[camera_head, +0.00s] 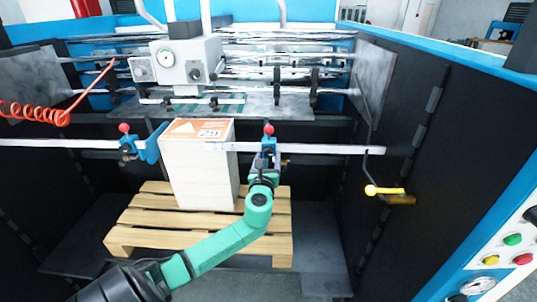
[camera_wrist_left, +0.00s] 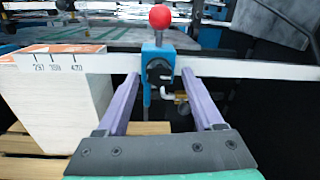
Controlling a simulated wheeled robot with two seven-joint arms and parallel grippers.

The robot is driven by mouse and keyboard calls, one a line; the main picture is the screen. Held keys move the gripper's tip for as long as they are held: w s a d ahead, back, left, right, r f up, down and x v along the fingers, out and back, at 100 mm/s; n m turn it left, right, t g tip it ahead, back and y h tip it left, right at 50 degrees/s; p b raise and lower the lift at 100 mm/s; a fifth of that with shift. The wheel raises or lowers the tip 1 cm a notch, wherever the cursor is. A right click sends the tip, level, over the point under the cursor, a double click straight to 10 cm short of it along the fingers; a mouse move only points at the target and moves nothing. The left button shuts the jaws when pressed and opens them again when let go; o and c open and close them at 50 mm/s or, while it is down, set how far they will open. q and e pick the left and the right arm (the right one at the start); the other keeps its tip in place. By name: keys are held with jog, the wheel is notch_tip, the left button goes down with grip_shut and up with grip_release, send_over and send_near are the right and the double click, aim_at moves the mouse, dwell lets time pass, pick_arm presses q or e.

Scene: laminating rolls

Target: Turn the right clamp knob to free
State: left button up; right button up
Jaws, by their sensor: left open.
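The right clamp (camera_head: 268,146) is a blue block with a red ball on top, set on the white rail. It also shows in the wrist view as a blue body (camera_wrist_left: 151,57) under the red ball (camera_wrist_left: 160,16). Its dark knob (camera_wrist_left: 158,75) faces me on the front of the clamp. My left gripper (camera_wrist_left: 161,82) is open, its two purple fingers pointing at the clamp, one on each side of the knob. I see gaps beside the knob; I cannot tell whether the tips reach its depth. My right gripper is out of view.
A left clamp (camera_head: 128,148) with a red ball sits on the rail (camera_head: 330,149), beside a blue plate. A white paper stack (camera_head: 195,180) stands on a wooden pallet (camera_head: 150,238), close left of my gripper. A yellow handle (camera_head: 384,190) sticks out at the right.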

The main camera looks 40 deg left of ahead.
pick_arm(q)
jog(key=shift+w+a+f, duration=0.15)
jog(key=shift+w+a, duration=0.25)
jog(key=shift+a, duration=0.05)
jog(key=shift+d, duration=0.1)
grip_shut()
